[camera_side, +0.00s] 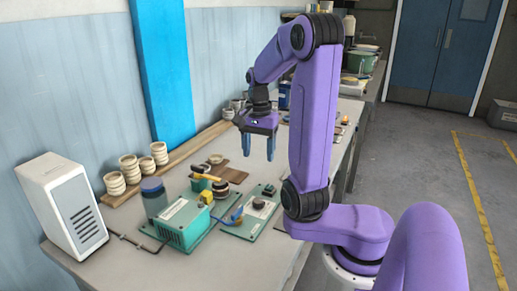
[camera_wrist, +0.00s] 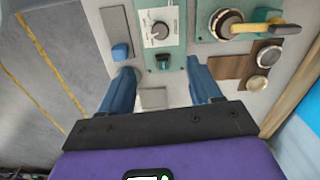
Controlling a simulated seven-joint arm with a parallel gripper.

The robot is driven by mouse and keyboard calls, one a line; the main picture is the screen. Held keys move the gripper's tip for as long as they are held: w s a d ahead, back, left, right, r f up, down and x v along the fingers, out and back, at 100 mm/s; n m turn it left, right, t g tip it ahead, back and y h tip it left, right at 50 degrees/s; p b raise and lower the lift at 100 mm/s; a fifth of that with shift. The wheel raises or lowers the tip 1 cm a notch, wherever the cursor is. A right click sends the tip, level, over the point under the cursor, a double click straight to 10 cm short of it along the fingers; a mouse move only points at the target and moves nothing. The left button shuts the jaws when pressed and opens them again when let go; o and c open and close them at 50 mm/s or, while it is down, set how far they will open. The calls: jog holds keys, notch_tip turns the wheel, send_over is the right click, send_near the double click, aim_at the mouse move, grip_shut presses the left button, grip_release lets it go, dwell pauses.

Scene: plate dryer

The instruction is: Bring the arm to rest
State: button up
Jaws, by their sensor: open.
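My gripper (camera_side: 257,146) hangs above the table (camera_side: 285,170) in the side view, with its two blue fingers pointing down and apart. Nothing is between the fingers, and they are clear of the tabletop. In the wrist view my gripper (camera_wrist: 165,90) is also open and empty, with a pale square patch (camera_wrist: 153,98) visible on the surface beyond the gap. My purple arm is raised and bent, with its upper link upright.
A green box (camera_side: 183,226) with a blue-lidded jar (camera_side: 154,197) and a green panel with a knob (camera_side: 256,212) stand left of my arm. A white vented unit (camera_side: 68,208) stands far left. Cream stacked rings (camera_side: 130,168) line the wall.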

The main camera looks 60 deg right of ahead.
jog(key=shift+r, duration=0.15)
jog(key=w+a+f+n, duration=0.1)
jog(key=w+a+n, duration=0.2)
jog(key=a+n, duration=1.05)
jog(key=s+a+f+n, duration=0.1)
jog(key=s+a+n, duration=0.1)
jog(key=s+n, duration=0.6)
jog(key=s+a+n, duration=0.3)
jog(key=s+n, duration=0.5)
jog(key=s, duration=0.2)
jog(key=shift+a+f, duration=0.15)
jog(key=shift+f, duration=0.2)
dwell(0.9)
